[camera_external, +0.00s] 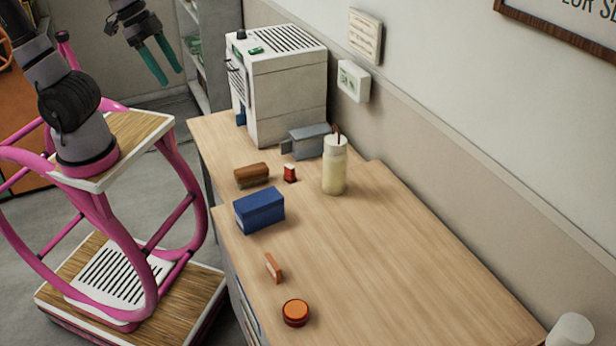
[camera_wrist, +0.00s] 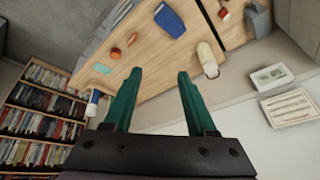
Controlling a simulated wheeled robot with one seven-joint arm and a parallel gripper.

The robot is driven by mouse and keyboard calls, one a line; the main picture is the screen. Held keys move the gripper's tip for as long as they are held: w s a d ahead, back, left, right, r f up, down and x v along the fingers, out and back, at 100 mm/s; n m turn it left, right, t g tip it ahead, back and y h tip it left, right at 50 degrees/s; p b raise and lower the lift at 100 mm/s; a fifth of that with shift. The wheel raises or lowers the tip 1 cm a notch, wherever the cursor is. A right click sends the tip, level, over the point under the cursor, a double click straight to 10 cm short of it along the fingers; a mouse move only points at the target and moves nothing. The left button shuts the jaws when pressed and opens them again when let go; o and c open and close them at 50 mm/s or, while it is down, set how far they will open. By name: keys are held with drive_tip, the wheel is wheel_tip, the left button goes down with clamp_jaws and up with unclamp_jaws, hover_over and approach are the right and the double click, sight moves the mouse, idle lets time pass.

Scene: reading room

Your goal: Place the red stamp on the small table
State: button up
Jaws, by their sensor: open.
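A small red block with a pale top (camera_external: 290,172), which looks like the red stamp, stands on the far wooden top near its seam with the nearer one. In the wrist view it shows small near the top edge (camera_wrist: 224,14). My gripper (camera_external: 171,75) hangs at the upper left of the external view, apart from the tables. Its teal fingers (camera_wrist: 160,74) are spread with nothing between them. Two wooden tops adjoin, the far one (camera_external: 212,130) and the nearer one (camera_external: 400,260); I cannot tell which is the small table.
A white machine (camera_external: 285,85) and a grey device (camera_external: 308,141) stand on the far top, with a brown brush-like item (camera_external: 252,175) near the red block. The nearer top holds a blue box (camera_external: 259,210), bottle (camera_external: 335,167), orange block (camera_external: 273,267) and orange round tin (camera_external: 295,312).

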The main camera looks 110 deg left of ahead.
drive_tip(key=s+r+m+t+y, duration=0.1)
drive_tip(key=s+r+m+t, duration=0.1)
drive_tip(key=s, duration=0.4)
drive_tip(key=shift+d+r+m+t, duration=0.35)
drive_tip(key=shift+r+m, duration=0.25)
drive_tip(key=shift+m, duration=0.4)
